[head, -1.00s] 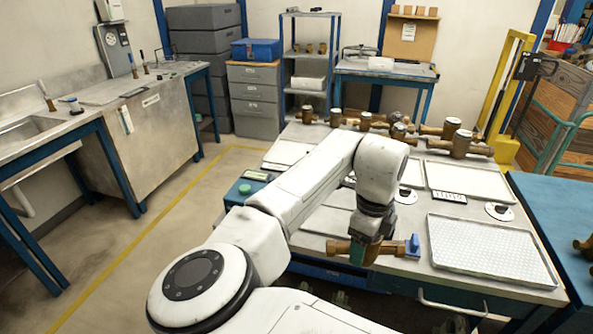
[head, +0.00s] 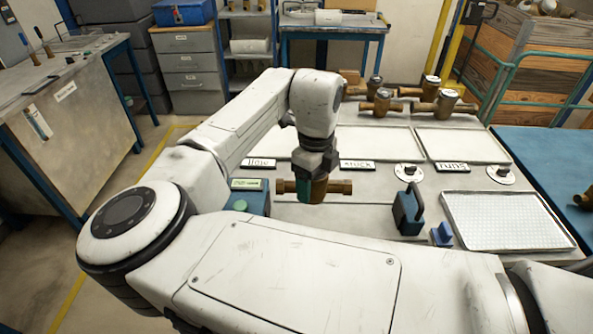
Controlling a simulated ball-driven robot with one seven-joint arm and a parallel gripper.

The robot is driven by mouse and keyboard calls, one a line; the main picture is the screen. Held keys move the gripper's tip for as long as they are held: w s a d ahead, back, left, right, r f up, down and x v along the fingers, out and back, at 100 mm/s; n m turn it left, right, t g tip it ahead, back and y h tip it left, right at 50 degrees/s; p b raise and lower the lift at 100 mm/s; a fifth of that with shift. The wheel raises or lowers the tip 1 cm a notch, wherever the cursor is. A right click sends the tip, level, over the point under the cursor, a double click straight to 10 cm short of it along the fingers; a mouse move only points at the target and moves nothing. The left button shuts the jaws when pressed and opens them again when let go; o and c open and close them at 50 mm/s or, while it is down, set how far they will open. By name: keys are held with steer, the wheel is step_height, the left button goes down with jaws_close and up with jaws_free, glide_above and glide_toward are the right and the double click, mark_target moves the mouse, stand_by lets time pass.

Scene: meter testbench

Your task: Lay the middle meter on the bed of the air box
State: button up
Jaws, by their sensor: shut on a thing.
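My gripper (head: 316,172) is shut on a brass meter (head: 334,187), which it holds with its pipe ends pointing left and right. The meter is over the grey bench top, just right of a blue box (head: 250,198) with a green button and small display. I cannot tell whether the meter touches anything below; my own arm hides the area in front. A dark blue upright piece with a handle (head: 409,210) and a small blue cradle (head: 442,236) stand to the right. I cannot tell for sure which piece is the air box's bed.
Several other brass meters (head: 427,92) stand at the back right of the bench. Pale trays (head: 463,146) lie behind labels reading slow, stuck and runs. A white perforated tray (head: 508,222) lies at the right. Two round discs with knobs (head: 408,172) sit between.

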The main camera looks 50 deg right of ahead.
steer(key=shift+w+f+b, duration=0.15)
steer(key=shift+f+b, duration=0.55)
steer(key=shift+f, duration=0.05)
steer(key=shift+f+b, duration=1.45)
steer(key=shift+f, duration=0.2)
steer(key=shift+r+p, duration=0.1)
steer(key=shift+p, duration=0.45)
steer(key=shift+f+b, duration=0.7)
steer(key=shift+f, duration=0.95)
stand_by(0.3)
steer(key=o, duration=1.7)
steer(key=shift+o, duration=0.5)
